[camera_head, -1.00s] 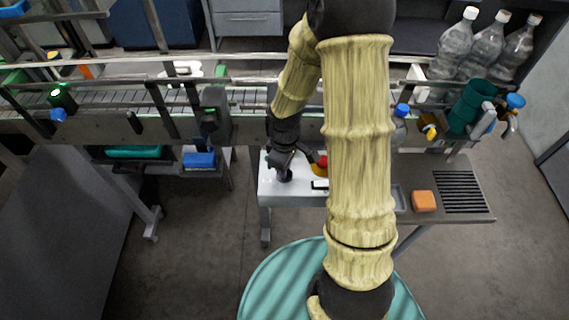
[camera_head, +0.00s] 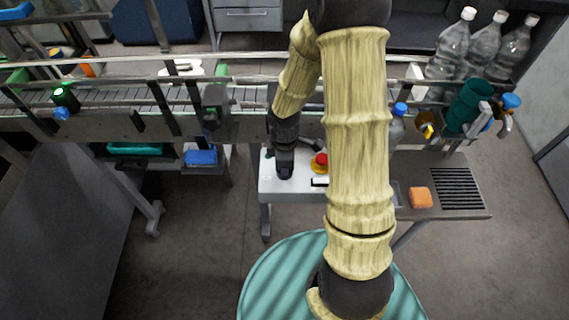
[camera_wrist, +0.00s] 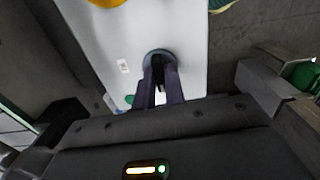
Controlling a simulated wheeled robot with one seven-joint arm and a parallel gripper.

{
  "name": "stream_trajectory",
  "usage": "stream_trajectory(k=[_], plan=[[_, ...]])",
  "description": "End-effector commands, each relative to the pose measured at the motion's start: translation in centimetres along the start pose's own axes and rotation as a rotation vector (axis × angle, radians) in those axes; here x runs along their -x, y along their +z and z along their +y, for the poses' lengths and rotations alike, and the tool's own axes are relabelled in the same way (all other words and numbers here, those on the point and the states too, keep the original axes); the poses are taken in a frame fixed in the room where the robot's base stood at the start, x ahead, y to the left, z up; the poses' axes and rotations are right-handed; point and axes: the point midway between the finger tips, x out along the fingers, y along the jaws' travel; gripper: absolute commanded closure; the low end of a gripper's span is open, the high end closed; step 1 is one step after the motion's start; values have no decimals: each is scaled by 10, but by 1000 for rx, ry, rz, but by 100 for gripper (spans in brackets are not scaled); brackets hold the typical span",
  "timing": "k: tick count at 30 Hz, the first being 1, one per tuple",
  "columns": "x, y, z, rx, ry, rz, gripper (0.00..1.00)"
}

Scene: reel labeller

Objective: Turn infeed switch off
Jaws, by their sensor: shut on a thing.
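The infeed switch is a dark round knob (camera_wrist: 157,55) on a white panel (camera_wrist: 103,35), seen in the wrist view. My gripper (camera_wrist: 160,80) is shut on this knob, with a finger on either side of its grip. The fingers hide most of the knob's middle, so I cannot tell which way it points. In the head view my gripper (camera_head: 285,172) points down onto the left part of the white control box (camera_head: 268,186). The knob is hidden behind the gripper there.
A red button on a yellow base (camera_head: 320,163) sits just right of my gripper on the same box. A small label (camera_wrist: 123,66) lies left of the knob. The conveyor (camera_head: 120,97) runs behind. An orange block (camera_head: 420,197) lies on the bench to the right.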

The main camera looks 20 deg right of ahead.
Motion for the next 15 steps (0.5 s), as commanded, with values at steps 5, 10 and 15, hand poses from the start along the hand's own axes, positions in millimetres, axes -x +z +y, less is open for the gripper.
stream_trajectory(k=[5,10,15], plan=[[1,0,1,2,4,1,76],[1,0,1,1,2,0,66],[1,0,0,0,2,0,66]])
